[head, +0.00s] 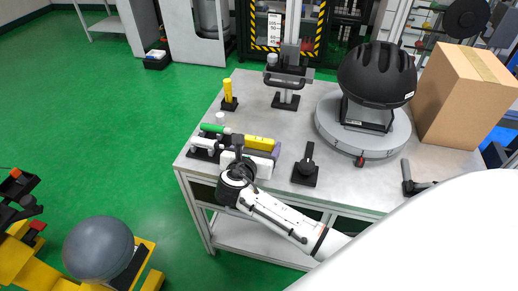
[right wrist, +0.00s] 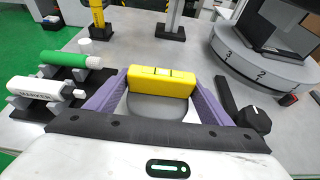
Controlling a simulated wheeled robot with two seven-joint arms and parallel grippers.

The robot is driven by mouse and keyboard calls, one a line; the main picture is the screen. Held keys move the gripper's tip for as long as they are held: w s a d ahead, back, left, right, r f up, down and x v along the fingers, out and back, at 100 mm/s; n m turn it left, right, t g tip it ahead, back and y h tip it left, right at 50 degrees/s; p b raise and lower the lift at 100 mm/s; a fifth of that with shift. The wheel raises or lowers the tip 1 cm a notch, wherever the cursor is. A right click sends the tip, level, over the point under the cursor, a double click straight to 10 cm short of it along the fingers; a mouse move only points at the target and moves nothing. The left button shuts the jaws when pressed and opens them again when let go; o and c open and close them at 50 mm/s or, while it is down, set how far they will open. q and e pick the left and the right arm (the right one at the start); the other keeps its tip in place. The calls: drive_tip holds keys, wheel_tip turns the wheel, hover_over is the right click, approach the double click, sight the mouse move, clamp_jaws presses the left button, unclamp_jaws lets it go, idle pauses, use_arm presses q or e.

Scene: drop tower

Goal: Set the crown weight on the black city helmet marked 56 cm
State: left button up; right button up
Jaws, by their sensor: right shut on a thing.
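The black helmet (head: 377,73) rests on a stand on the round grey turntable (head: 332,131), at the back right of the table. A small white label shows low on its front, too small to read. My right gripper (head: 257,148) is at the table's front left, its purple fingers shut on the two ends of a yellow block (head: 261,142). In the right wrist view the yellow block (right wrist: 160,82) has a pale window on top, and a grey rounded part (right wrist: 158,107) shows below it. I cannot tell whether this is the crown weight. My left gripper is not in view.
A green-bodied marker (head: 215,128) and a white marker (head: 202,143) lie in holders left of my gripper. A black knobbed stand (head: 306,167) is close on its right. A grey post stand (head: 288,85) and a cardboard box (head: 464,95) stand farther back. The table's middle is clear.

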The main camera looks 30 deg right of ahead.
sight(259, 139)
wheel_tip(259, 139, up, 9)
drive_tip(key=shift+f+p, duration=0.15)
drive_tip(key=shift+p, duration=0.4)
drive_tip(key=s+a+r+n+t+y, duration=0.1)
drive_tip(key=s+a+r+n, duration=0.1)
drive_tip(key=s+a+r, duration=0.3)
drive_tip(key=s+a+r+n+t+y, duration=0.2)
drive_tip(key=s+a+r, duration=0.4)
drive_tip(key=s, duration=0.5)
drive_tip(key=shift+s+a+y, duration=0.2)
drive_tip(key=shift+a+y, duration=0.1)
drive_tip(key=shift+a, duration=0.6)
